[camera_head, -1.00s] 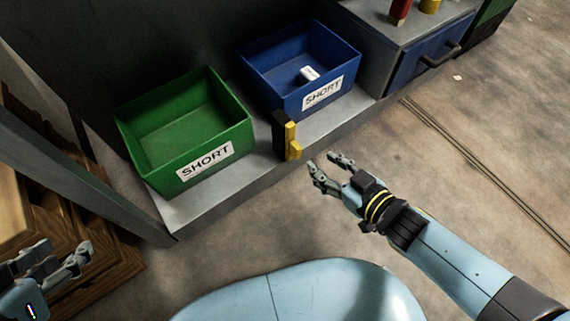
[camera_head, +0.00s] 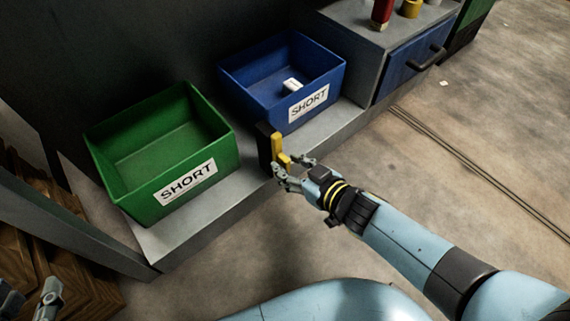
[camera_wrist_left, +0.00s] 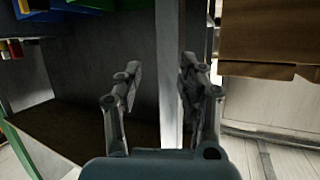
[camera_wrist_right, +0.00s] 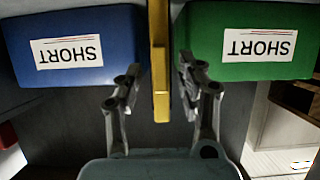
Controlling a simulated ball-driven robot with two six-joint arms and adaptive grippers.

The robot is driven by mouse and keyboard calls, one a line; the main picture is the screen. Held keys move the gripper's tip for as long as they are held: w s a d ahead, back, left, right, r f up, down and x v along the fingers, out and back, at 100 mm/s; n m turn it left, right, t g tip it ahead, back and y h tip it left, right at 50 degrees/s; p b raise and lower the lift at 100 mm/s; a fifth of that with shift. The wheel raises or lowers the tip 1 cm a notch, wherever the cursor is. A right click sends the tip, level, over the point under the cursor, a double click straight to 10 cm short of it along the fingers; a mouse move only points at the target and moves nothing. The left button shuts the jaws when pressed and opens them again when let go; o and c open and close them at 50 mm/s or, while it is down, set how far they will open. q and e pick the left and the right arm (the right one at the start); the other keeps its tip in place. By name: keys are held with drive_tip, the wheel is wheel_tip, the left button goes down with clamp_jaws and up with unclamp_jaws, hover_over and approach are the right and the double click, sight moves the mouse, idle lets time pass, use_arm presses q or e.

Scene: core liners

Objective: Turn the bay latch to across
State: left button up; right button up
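The bay latch (camera_head: 279,151) is a yellow bar on a black block between the two bins, at the front edge of the shelf. In the right wrist view the yellow latch (camera_wrist_right: 160,70) stands upright between the fingertips. My right gripper (camera_head: 288,172) is open at the latch, one finger to each side of it, with gaps visible in the wrist view. My left gripper (camera_wrist_left: 158,80) is open and empty, beside a grey post. In the head view only part of it (camera_head: 35,300) shows at the bottom left.
A green bin (camera_head: 190,185) marked SHORT stands left of the latch. A blue bin (camera_head: 285,110) marked SHORT, holding a small white piece (camera_head: 291,85), stands behind right. A blue drawer (camera_head: 411,66) is further right.

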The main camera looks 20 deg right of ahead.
use_arm(q)
drive_tip(key=w+r+t, duration=0.2)
drive_tip(key=w+r, duration=0.2)
drive_tip(key=r, duration=0.1)
drive_tip(key=shift+d+r+t+b, duration=0.3)
drive_tip(key=shift+r+t+b, duration=0.05)
drive_tip(key=shift+t, duration=0.05)
use_arm(e)
drive_tip(key=shift+x, duration=0.95)
use_arm(q)
drive_tip(key=shift+w, duration=0.1)
use_arm(e)
clamp_jaws()
